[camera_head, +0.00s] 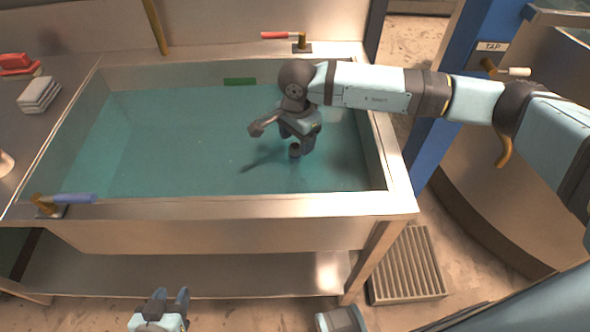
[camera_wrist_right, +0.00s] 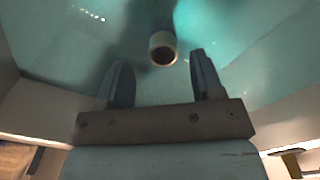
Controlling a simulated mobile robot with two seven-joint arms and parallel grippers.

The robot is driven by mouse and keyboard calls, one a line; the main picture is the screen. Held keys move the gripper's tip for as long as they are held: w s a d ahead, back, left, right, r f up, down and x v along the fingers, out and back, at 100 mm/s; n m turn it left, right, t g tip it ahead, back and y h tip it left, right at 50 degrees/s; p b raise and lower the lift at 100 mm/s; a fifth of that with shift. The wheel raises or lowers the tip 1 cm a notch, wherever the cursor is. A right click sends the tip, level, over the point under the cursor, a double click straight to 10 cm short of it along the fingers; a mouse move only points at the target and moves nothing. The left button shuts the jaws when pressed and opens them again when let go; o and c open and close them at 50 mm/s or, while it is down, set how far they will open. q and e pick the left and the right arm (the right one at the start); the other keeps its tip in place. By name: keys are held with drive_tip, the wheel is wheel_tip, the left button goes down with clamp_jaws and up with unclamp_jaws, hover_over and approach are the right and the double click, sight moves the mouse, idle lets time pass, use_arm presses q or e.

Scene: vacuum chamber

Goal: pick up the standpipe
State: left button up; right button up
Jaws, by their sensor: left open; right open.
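The standpipe (camera_head: 295,151) is a short upright pipe with a dark open top, standing in the water-filled sink (camera_head: 230,209) near its right end. In the right wrist view the standpipe (camera_wrist_right: 161,42) shows its pale rim just beyond the fingertips, roughly between them. My right gripper (camera_head: 300,143) reaches down over the sink close to the standpipe; it also shows in the wrist view (camera_wrist_right: 158,62), open with nothing between its fingers. Whether a finger touches the pipe I cannot tell. My left gripper (camera_head: 167,295) is open and empty, low in front of the sink.
A blue-handled tap (camera_head: 72,199) is on the sink's front left corner and a red-handled one (camera_head: 282,36) on the back rim. White folded cloths (camera_head: 39,94) lie on the left counter. A blue post (camera_head: 445,100) stands at right. A floor grate (camera_head: 407,267) lies below.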

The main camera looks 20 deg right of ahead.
sight(295, 155)
drive_tip(key=f, duration=0.6)
drive_tip(key=shift+a+f, duration=0.3)
drive_tip(key=shift+w, duration=0.1)
clamp_jaws()
